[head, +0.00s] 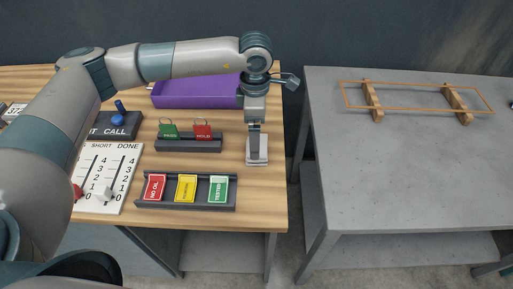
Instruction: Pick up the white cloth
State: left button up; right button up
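A small pale grey-white flat rectangle (257,158), which looks like the folded white cloth, lies at the right edge of the wooden bench. My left gripper (256,146) comes down from above and is right over it, covering part of it. The fingers are too small and too merged with the pale thing to tell whether they are open or shut on it, or whether they touch it. My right gripper is not in the head view.
On the wooden bench (262,205) stand a purple tray (190,95), a rack with green and red tags (188,143), a card holder (145,204), a call box (122,127) and a tally board (105,190). A gap separates the grey table (400,160), mostly clear, holding an orange-outlined wooden stand (372,100).

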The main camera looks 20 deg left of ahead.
aim_at(262, 161)
pick_arm(q)
jog(key=shift+f+p, duration=0.4)
jog(key=shift+p, duration=0.1)
notch_tip(262, 161, down, 4)
jog(key=shift+d+r+p, duration=0.15)
jog(key=shift+p, duration=0.85)
jog(key=shift+f, duration=0.35)
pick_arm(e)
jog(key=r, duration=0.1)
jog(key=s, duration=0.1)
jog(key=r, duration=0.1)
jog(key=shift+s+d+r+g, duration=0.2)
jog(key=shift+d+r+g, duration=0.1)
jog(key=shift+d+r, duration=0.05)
pick_arm(q)
jog(key=c, duration=1.2)
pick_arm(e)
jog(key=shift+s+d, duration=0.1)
pick_arm(q)
jog(key=shift+w, duration=0.1)
jog(key=shift+c, duration=0.2)
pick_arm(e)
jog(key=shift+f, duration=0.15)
